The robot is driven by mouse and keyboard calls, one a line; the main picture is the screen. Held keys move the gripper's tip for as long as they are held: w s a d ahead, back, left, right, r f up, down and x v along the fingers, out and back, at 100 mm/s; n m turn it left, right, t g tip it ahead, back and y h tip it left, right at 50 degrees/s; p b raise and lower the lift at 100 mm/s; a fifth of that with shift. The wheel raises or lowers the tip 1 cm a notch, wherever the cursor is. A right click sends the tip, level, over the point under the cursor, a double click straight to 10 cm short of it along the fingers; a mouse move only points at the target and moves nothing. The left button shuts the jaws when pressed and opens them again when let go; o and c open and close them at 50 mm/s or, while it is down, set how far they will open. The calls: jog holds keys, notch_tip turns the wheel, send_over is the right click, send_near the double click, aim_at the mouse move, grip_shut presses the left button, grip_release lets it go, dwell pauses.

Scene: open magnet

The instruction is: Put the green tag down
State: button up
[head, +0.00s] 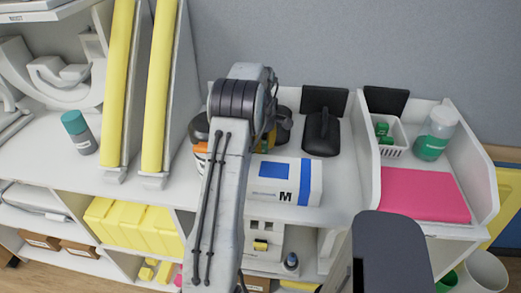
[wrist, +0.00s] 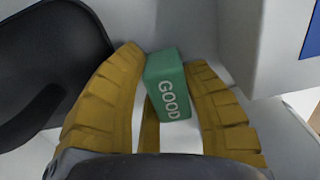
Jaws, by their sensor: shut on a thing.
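The green tag (wrist: 168,82), a small block marked "GOOD", sits between the yellow fingers of my gripper (wrist: 163,62) in the wrist view. The gripper is shut on it, near the fingertips. A pale surface lies behind and below it; I cannot tell whether the tag touches it. In the head view my arm hides the tag and most of the gripper, which is over the white shelf top (head: 340,205) behind the white M box.
The white M box (head: 285,182) stands close by, right of the tag in the wrist view. Dark rounded things (wrist: 45,70) are at left there.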

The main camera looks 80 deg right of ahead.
jog(key=shift+f, duration=0.95)
jog(key=shift+f, duration=0.2)
jog(key=o, duration=0.8)
jog(key=shift+o, duration=0.2)
jog(key=shift+r, duration=0.1)
